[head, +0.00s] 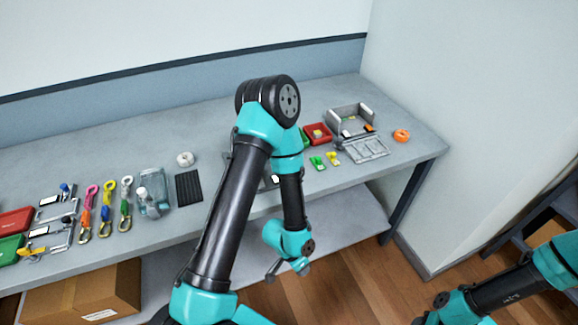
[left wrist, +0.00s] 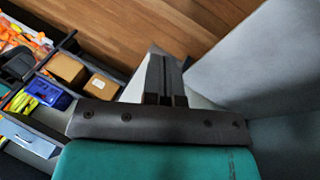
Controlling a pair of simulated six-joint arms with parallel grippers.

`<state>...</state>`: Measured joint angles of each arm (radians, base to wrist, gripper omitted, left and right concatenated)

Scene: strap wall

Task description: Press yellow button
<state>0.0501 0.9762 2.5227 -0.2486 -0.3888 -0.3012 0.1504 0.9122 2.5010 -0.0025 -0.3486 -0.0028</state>
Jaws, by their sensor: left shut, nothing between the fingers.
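I cannot make out a yellow button for certain. A small yellow piece (head: 333,158) lies beside a green piece (head: 318,163) on the table, and a red tray (head: 309,141) behind them holds something yellowish. My left gripper (head: 273,271) hangs in front of the table's edge, away from these pieces. In the left wrist view its fingers (left wrist: 165,80) are together and empty. My left arm hides part of the table's middle. My right arm comes in at the lower right; its gripper end (head: 422,319) is small and partly cut off by the picture's edge.
A grey open box (head: 350,119) with a flat grey panel (head: 366,149) and an orange ring (head: 402,136) stand at the table's right. Coloured straps (head: 107,208), a clear container (head: 152,192) and a black mat (head: 189,187) lie left. A wall bounds the right.

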